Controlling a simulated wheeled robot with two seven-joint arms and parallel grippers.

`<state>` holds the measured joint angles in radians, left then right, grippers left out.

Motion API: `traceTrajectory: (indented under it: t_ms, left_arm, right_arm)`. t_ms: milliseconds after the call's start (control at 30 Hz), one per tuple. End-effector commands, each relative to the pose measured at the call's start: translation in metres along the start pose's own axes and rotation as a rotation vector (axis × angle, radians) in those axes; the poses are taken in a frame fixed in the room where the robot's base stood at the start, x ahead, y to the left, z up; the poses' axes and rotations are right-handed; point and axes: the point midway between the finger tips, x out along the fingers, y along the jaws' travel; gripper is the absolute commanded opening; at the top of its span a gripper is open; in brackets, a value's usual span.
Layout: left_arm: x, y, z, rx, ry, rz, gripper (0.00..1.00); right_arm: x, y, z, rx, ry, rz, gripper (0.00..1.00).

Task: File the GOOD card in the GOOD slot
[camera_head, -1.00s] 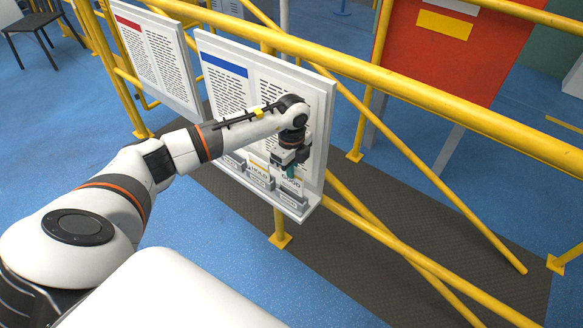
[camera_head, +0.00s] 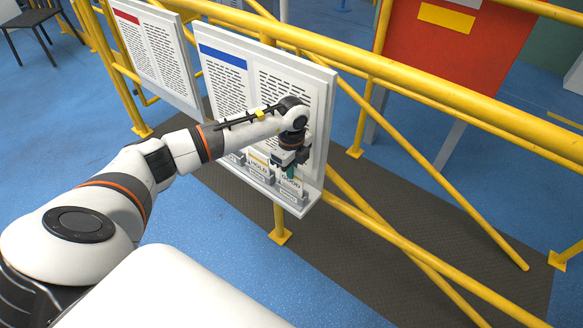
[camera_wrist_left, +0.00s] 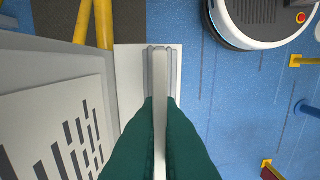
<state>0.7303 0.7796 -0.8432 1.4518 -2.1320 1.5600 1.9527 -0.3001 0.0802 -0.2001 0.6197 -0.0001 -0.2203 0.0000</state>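My left gripper (camera_head: 291,169) is at the right end of the board's shelf (camera_head: 311,202). Its green fingers (camera_wrist_left: 160,125) are shut on the thin white GOOD card (camera_head: 291,182). In the left wrist view the card (camera_wrist_left: 160,85) appears edge-on, upright between the fingers. It lines up between the two walls of the grey GOOD slot (camera_head: 287,196), also in the wrist view (camera_wrist_left: 149,72). How deep the card sits in the slot is hard to tell. My right gripper is not in view.
The HOLD card (camera_head: 259,163) stands in its holder just left of the gripper. The board (camera_head: 322,100) rises close behind the hand. A yellow railing (camera_head: 400,80) runs behind it.

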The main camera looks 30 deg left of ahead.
Motion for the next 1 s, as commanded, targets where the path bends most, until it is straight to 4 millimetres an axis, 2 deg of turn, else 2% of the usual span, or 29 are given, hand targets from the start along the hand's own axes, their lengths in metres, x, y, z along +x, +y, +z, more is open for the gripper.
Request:
traceTrajectory:
  t_ms: [867,1000]
  left_arm:
    - [0.028,0.000,0.000,0.000,0.000,0.000,0.00]
    - [0.026,0.000,0.000,0.000,0.000,0.000,0.00]
  right_arm:
    - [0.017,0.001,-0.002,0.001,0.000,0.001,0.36]
    - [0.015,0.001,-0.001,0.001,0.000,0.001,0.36]
